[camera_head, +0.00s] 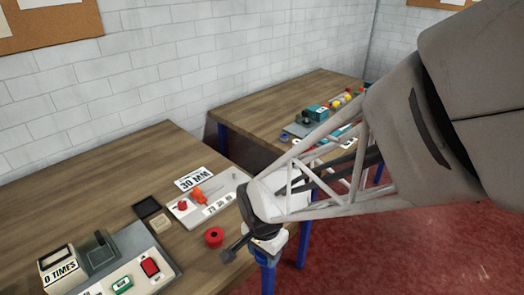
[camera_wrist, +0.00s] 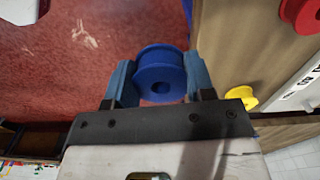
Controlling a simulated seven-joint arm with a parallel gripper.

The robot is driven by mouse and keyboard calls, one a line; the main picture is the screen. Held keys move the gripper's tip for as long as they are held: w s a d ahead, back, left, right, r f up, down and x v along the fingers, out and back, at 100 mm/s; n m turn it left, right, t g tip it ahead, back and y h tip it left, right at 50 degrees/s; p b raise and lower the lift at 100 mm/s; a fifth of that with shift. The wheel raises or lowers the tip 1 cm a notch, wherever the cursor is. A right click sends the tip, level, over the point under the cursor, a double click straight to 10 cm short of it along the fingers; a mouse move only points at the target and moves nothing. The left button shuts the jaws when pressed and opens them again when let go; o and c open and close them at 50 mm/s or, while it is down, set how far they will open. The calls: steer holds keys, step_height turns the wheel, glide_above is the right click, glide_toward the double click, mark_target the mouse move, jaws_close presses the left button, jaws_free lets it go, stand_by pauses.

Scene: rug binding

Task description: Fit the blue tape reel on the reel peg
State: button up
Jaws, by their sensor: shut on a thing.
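The blue tape reel (camera_wrist: 161,66) sits between the two blue fingers of my gripper (camera_wrist: 160,75) in the wrist view. The fingers are shut on its sides, and its centre hole faces the camera. Red floor shows behind it, with the table edge to its right. In the head view, my gripper (camera_head: 264,243) is by the near table's right edge, and my arm hides the reel there. I cannot make out the reel peg for certain. A white plate (camera_head: 222,190) with a red piece and an orange piece lies on the table, partly behind my arm.
A red reel (camera_head: 214,237) stands on the near table (camera_head: 120,175), left of my gripper. A yellow round piece (camera_wrist: 243,96) shows in the wrist view. A grey tray (camera_head: 160,262) and a box (camera_head: 60,268) are at lower left. A second table (camera_head: 285,98) with several items stands behind.

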steer(key=shift+w, duration=0.1)
stand_by(0.3)
steer(key=w+a+r, duration=0.2)
steer(key=w+a, duration=0.1)
steer(key=w, duration=0.8)
steer(key=w+a+r, duration=0.2)
steer(key=w+a, duration=0.2)
steer(key=w, duration=0.7)
steer(key=w+a+r, duration=0.2)
steer(key=w+a, duration=0.1)
steer(key=w, duration=0.9)
steer(key=shift+w+a, duration=0.1)
steer(key=shift+a, duration=0.2)
steer(key=shift+f, duration=0.2)
steer(key=shift+f, duration=2.7)
steer(key=shift+f, duration=1.85)
